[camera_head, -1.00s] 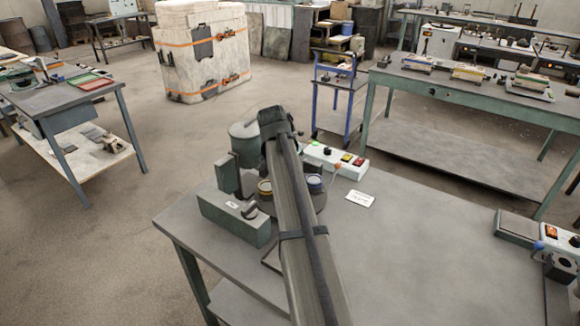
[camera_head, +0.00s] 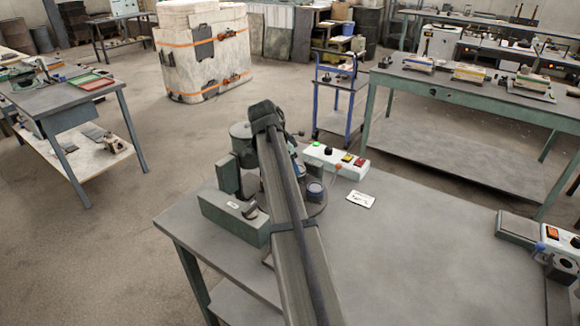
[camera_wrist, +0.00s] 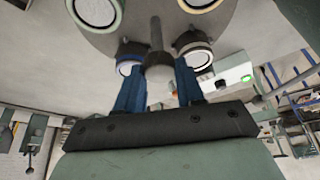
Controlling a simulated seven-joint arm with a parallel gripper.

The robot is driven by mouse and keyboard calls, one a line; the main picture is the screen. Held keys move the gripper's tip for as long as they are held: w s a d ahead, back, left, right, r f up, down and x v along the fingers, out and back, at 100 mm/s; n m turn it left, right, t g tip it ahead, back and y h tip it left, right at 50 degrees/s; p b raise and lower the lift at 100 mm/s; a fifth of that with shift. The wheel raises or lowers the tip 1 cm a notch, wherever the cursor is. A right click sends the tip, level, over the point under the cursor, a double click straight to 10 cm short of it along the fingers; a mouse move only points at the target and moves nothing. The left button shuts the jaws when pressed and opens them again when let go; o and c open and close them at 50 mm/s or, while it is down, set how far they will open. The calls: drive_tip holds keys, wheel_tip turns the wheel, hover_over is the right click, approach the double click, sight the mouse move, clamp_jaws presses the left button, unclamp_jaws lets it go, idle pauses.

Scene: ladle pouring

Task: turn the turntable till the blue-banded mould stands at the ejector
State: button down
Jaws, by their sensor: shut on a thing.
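The round grey turntable (camera_head: 318,209) stands on the table, mostly hidden behind my arm in the head view. In the wrist view the blue-banded mould (camera_wrist: 130,50) is beside my left finger. My gripper (camera_wrist: 158,63) has its two blue fingers shut on a grey round-ended knob (camera_wrist: 160,72) by the turntable's rim.
A yellow-banded mould (camera_wrist: 95,10) and a pale-banded mould (camera_wrist: 193,42) share the turntable. A control box (camera_head: 336,158) with a lit green lamp stands behind it. A white card (camera_head: 360,200) lies on the table (camera_head: 420,250), whose middle right is bare.

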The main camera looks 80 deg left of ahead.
drive_tip(key=shift+a+m+h, duration=0.15)
drive_tip(key=shift+m+h, duration=0.25)
drive_tip(key=shift+m, duration=0.7)
drive_tip(key=shift+m+h, duration=0.3)
drive_tip(key=shift+m, duration=0.3)
drive_tip(key=c, duration=0.7)
unclamp_jaws()
drive_tip(key=v, duration=1.4)
drive_tip(key=shift+s+f, duration=0.1)
